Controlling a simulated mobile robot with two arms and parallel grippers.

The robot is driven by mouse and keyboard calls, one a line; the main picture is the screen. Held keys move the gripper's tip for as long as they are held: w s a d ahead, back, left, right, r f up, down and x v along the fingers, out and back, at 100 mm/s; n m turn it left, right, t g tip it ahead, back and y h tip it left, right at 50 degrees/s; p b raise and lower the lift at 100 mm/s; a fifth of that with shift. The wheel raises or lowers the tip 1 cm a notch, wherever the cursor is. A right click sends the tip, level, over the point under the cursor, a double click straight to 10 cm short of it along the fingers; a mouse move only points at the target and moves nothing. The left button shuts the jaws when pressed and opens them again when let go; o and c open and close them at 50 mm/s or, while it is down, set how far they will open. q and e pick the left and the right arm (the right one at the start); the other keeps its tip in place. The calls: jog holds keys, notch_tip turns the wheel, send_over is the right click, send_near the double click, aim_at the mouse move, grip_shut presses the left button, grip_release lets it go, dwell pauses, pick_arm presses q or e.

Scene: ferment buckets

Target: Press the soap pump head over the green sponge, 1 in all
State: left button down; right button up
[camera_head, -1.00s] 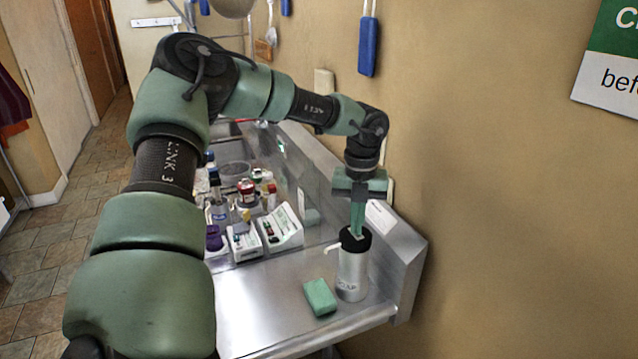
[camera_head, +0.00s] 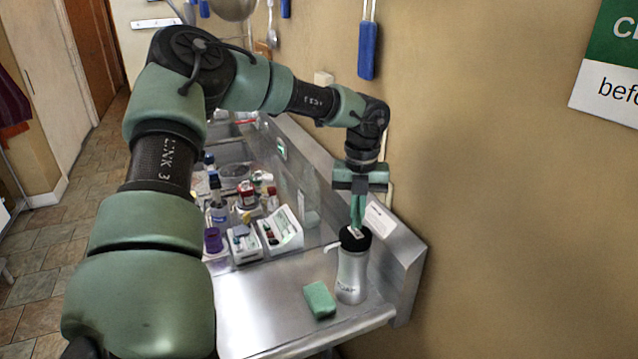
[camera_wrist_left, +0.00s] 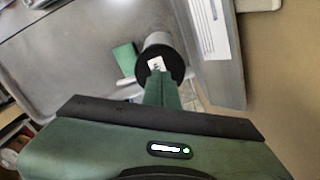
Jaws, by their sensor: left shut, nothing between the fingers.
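The soap dispenser (camera_head: 351,279) is a metal cylinder with a black pump head (camera_head: 354,238) and a pale spout pointing left. It stands upright near the front right of the steel counter. The green sponge (camera_head: 319,300) lies on the counter just left of it, on the spout side. My left gripper (camera_head: 357,229) is shut and empty, pointing down at the top of the pump head; whether it touches is hard to tell. In the left wrist view the fingertips (camera_wrist_left: 160,75) overlap the black pump head (camera_wrist_left: 158,56), with the sponge (camera_wrist_left: 125,59) beside it. My right gripper is not in view.
The counter's raised steel edge (camera_head: 395,245) and the wall stand close behind the dispenser. Test-kit boxes (camera_head: 280,229) and several bottles stand farther back on the left. Bare counter (camera_head: 260,300) lies left of the sponge.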

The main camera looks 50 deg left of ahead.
pick_arm(q)
notch_tip(320, 180, up, 6)
jog(key=shift+p, duration=0.95)
